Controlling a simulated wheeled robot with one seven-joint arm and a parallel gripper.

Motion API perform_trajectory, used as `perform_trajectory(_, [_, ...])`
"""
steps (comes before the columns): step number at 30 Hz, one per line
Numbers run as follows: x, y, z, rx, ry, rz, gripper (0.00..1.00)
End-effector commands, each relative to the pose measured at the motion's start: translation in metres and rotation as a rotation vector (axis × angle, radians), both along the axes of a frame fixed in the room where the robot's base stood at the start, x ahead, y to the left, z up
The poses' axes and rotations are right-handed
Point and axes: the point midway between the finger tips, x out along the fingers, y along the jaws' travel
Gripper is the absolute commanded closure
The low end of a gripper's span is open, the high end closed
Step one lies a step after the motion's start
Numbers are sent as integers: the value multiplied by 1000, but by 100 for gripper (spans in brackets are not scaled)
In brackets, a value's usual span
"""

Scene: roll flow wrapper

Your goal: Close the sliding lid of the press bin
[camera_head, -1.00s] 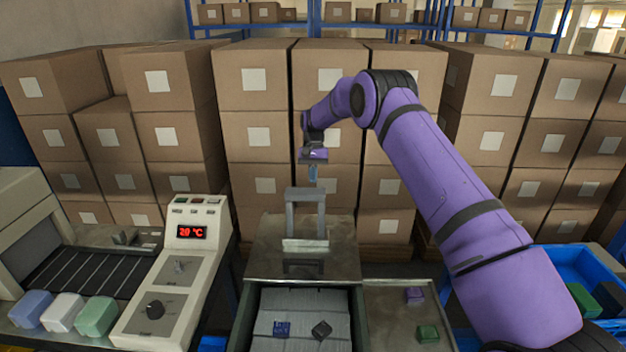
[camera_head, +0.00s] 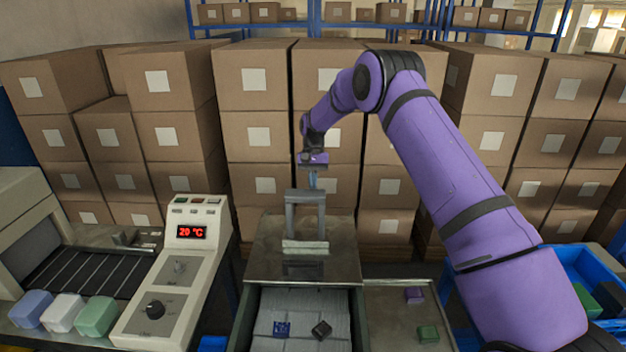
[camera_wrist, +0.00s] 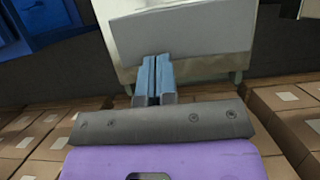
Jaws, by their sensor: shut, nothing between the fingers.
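The press bin (camera_head: 358,305) stands in the lower middle of the head view, its front part open. Its metal lid (camera_head: 335,257) covers the rear part and carries a grey upright handle (camera_head: 291,218). In the wrist view, my gripper's blue fingers (camera_wrist: 154,72) are together and empty, in front of a pale metal surface (camera_wrist: 190,35).
A control panel (camera_head: 168,268) reading 20 °C and a roller conveyor (camera_head: 75,275) stand at left. Stacked cartons (camera_head: 255,130) stand behind my gripper.

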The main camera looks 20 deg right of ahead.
Motion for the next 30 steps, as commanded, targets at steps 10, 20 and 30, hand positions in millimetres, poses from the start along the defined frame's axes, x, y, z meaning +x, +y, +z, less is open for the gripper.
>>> perform_trajectory(10, [-73,25,1,1,5,2,100])
perform_trajectory(20, [-154,50,1,0,5,3,100])
perform_trajectory(30, [-180,59,-1,0,2,0,100])
